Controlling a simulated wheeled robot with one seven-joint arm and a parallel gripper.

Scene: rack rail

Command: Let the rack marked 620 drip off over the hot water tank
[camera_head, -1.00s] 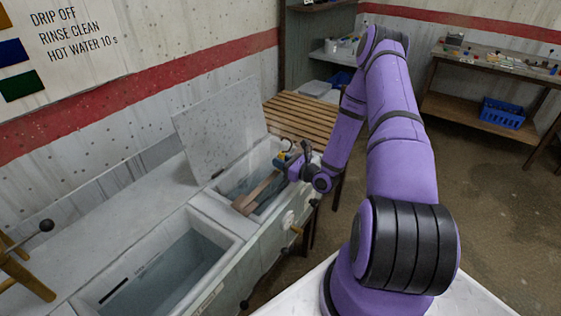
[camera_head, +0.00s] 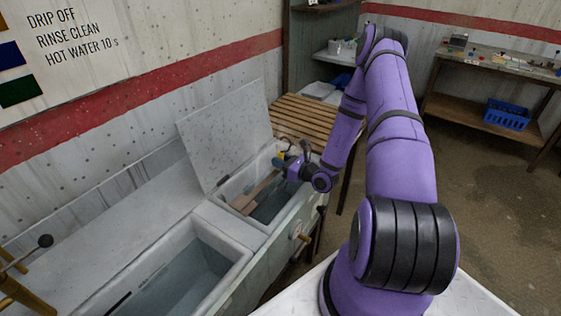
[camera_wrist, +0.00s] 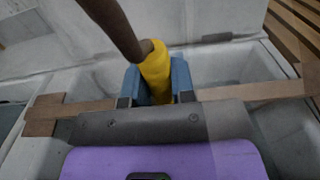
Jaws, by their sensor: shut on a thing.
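My gripper (camera_head: 284,163) is at the far tank (camera_head: 213,188), whose lid (camera_head: 225,135) stands open. In the wrist view my gripper (camera_wrist: 157,82) is shut on the yellow grip (camera_wrist: 156,68) of a rack, with a dark curved handle above it. The rack's brown bar (camera_head: 262,192) lies across the tank opening in the picture; it also shows in the wrist view (camera_wrist: 85,107), with a wooden block at its left end. Whether it touches the rim or water, I cannot tell. The 620 mark is not readable, nor is any rack part below.
A nearer open tank (camera_head: 190,275) holds water. A slatted wooden bench (camera_head: 300,115) stands beyond the far tank. A wall sign (camera_head: 70,45) reads drip off, rinse clean, hot water 10 s. A workbench with a blue crate (camera_head: 507,114) is at right; floor between is clear.

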